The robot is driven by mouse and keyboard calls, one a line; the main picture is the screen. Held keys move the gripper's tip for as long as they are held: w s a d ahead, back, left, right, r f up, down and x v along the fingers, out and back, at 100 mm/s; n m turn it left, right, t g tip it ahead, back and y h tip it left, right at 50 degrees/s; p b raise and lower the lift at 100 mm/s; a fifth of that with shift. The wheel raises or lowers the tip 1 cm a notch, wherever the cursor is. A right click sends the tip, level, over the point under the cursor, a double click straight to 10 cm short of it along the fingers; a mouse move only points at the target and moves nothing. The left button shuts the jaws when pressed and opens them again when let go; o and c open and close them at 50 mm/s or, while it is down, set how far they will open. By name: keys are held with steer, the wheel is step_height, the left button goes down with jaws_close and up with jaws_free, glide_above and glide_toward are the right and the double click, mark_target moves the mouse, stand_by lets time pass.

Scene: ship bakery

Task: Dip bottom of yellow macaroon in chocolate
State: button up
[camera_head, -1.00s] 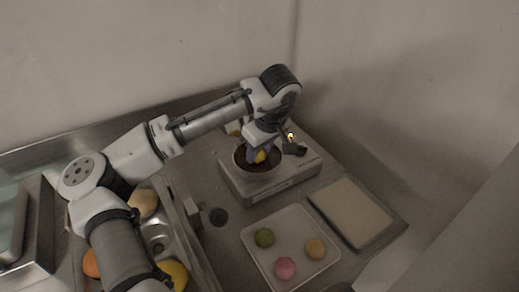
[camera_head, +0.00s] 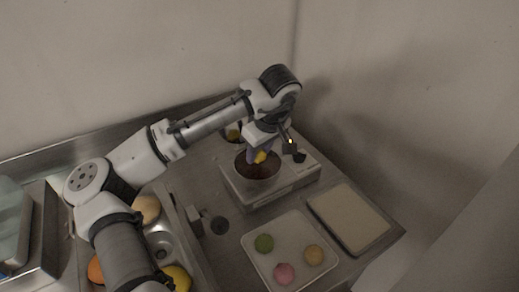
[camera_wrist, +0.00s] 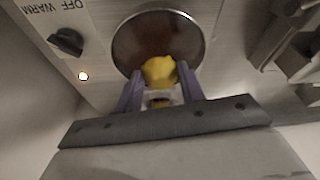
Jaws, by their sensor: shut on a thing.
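The yellow macaroon (camera_wrist: 159,71) is held between the purple fingers of my gripper (camera_wrist: 160,88) in the wrist view. In the head view the yellow macaroon (camera_head: 261,157) shows just below my gripper (camera_head: 258,152), over the round bowl of chocolate (camera_head: 256,173). The dark brown chocolate (camera_wrist: 155,35) also shows beyond the macaroon in the wrist view. My gripper is shut on the macaroon. The macaroon's underside is hidden, so I cannot tell whether it touches the chocolate or has any on it.
The bowl sits in a metal warmer (camera_head: 292,186) with a knob (camera_wrist: 66,41). In front, a white tray (camera_head: 296,232) holds green, pink and tan macaroons. An empty-looking pale tray (camera_head: 350,217) lies to its right. Fruit lies in a metal pan at left; a wall stands behind.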

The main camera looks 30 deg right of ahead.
stand_by(0.4)
steer(key=shift+r+p, duration=1.7)
steer(key=shift+r, duration=1.35)
